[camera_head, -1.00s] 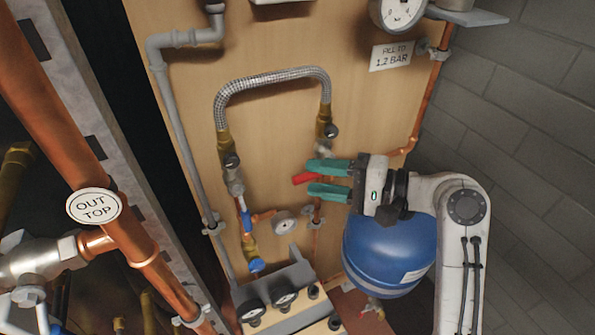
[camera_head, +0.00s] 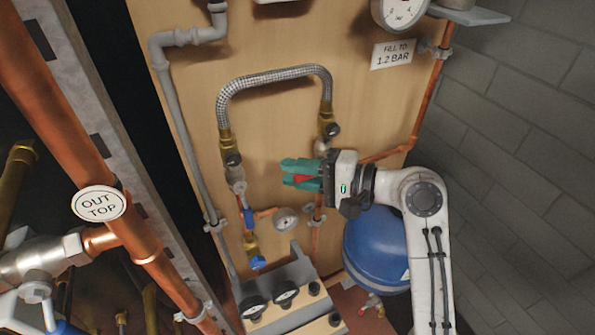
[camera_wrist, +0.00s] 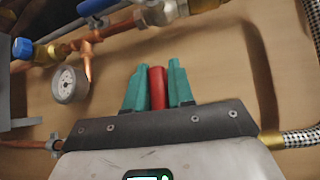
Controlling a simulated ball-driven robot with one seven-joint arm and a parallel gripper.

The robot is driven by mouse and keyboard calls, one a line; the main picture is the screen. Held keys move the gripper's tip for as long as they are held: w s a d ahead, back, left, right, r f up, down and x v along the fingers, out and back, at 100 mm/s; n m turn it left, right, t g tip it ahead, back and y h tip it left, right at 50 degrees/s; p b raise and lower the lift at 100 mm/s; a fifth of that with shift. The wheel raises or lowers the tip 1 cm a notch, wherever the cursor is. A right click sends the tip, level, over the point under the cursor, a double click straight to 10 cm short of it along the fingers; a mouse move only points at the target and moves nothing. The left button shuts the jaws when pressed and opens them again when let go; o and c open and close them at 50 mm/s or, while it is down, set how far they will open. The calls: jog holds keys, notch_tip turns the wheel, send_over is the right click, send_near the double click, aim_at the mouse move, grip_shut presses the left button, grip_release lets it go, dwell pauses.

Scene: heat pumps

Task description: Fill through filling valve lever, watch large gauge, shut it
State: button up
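My gripper (camera_head: 286,174) has teal fingers closed around the red filling valve lever (camera_head: 303,179), in front of the right-hand pipe under the braided hose. In the wrist view the red lever (camera_wrist: 157,88) lies between both fingers, with no clear gap on either side. The valve body is mostly hidden behind my gripper. The large gauge (camera_head: 399,12) is cut off by the top edge in the head view; its white dial shows in part and I cannot read its needle.
The braided hose (camera_head: 272,78) arches above my gripper. A small gauge (camera_head: 286,219) and a blue-handled valve (camera_head: 248,217) sit left and below. A blue vessel (camera_head: 375,248) stands under my arm. A copper pipe (camera_head: 423,107) runs at right.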

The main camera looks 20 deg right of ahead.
grip_shut()
jog(key=shift+p, duration=0.35)
jog(key=shift+d+f+n+g+h+p, duration=0.35)
jog(key=shift+f+n+h+p, duration=0.4)
jog(key=shift+p, duration=0.45)
jog(key=shift+d+f+n+g+h+p, duration=0.35)
jog(key=shift+f+n+h+p, duration=0.4)
jog(key=shift+p, duration=0.5)
jog(key=shift+d+f+n+g+h+p, duration=0.2)
jog(key=shift+f+n+g+h+p, duration=0.25)
jog(key=shift+f+h+p, duration=0.5)
jog(key=shift+r, duration=0.1)
jog(key=o, duration=0.5)
grip_release()
